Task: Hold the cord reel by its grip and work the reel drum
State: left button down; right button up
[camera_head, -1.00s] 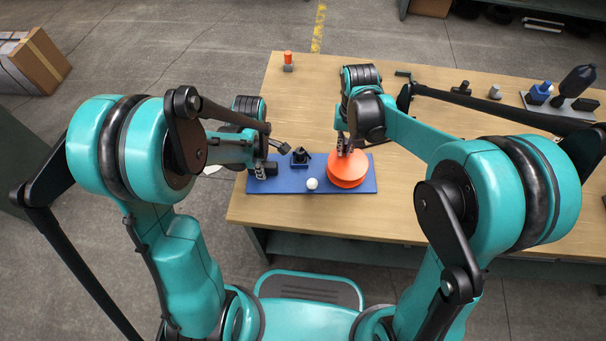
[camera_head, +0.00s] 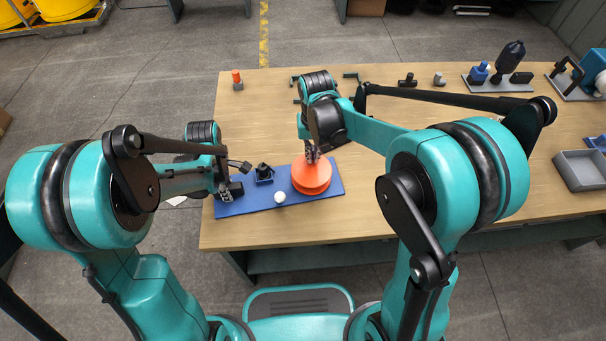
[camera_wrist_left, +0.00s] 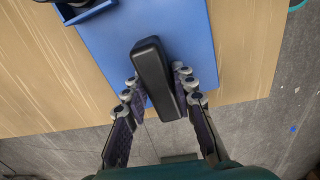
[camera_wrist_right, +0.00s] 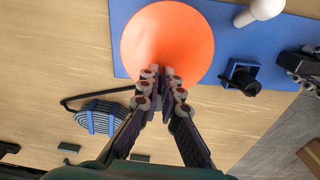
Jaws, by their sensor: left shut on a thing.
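The cord reel lies on the table as a blue base plate (camera_head: 255,205) with an orange drum (camera_head: 312,181) at its right end and a black grip (camera_wrist_left: 152,66) at its left end. A white ball-topped knob (camera_head: 280,197) stands at its front edge; it also shows in the right wrist view (camera_wrist_right: 266,8). My left gripper (camera_wrist_left: 155,86) is closed around the black grip, one finger on each side. My right gripper (camera_wrist_right: 163,76) is pointed down over the orange drum, its fingertips close together at the drum's edge in the right wrist view. Whether they pinch anything is hidden.
A small black part in a blue holder (camera_head: 264,175) sits on the plate between grip and drum. A coiled blue-grey cord (camera_wrist_right: 100,118) lies beyond the drum. An orange-topped item (camera_head: 237,80) stands at the back left, a grey tray (camera_head: 583,170) at the right. The table's front edge is close.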

jog(key=o, duration=1)
jog(key=shift+r, duration=4)
